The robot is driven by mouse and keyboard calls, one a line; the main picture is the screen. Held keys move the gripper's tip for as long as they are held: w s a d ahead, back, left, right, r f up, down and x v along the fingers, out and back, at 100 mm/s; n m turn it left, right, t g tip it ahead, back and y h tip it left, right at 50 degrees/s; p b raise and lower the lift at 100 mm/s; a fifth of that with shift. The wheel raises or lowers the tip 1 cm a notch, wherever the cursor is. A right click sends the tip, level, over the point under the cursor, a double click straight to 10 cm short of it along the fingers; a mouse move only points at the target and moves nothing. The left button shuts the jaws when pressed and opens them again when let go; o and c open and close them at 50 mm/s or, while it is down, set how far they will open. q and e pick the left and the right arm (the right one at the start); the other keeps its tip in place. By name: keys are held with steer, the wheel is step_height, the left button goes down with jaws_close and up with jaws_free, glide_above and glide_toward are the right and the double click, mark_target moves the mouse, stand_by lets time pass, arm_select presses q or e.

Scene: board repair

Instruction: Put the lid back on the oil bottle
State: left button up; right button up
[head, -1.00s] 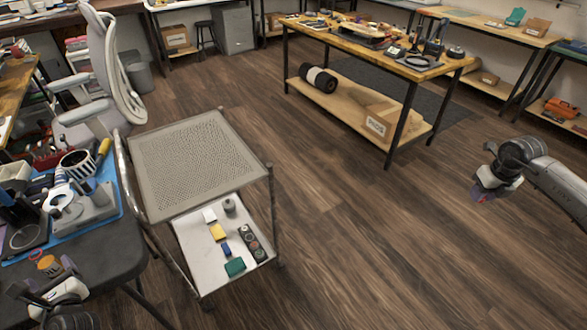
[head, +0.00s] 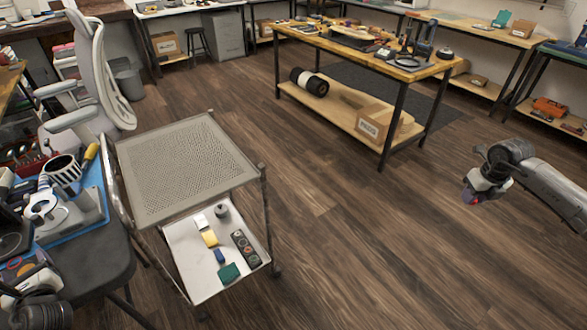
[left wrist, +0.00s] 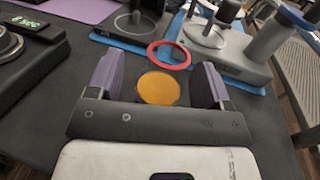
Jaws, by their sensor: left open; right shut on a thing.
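My left gripper (head: 20,285) is at the lower left edge of the head view, over the dark bench. In the left wrist view its two purple fingers (left wrist: 157,84) are apart, with a round amber-orange disc (left wrist: 158,89) between them. The disc looks like the top of the oil bottle, but I cannot be sure, and no finger visibly touches it. My right gripper (head: 474,190) hangs over open floor at the right of the head view, shut on a small reddish thing (head: 468,196). That thing is too small to identify as the lid.
A red ring (left wrist: 170,55) lies just beyond the amber disc. Grey equipment stands on a blue mat (left wrist: 135,47) behind it. A trolley (head: 183,165) with a perforated top stands right of the bench. The wooden floor (head: 330,235) in the middle is clear.

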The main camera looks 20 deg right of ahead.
mark_target(12, 264)
arm_select(q)
steer(key=shift+c, duration=0.3)
steer(key=c, duration=1.1)
steer(key=shift+r, duration=0.1)
steer(key=shift+r, duration=0.1)
arm_select(e)
steer(key=shift+r, duration=0.1)
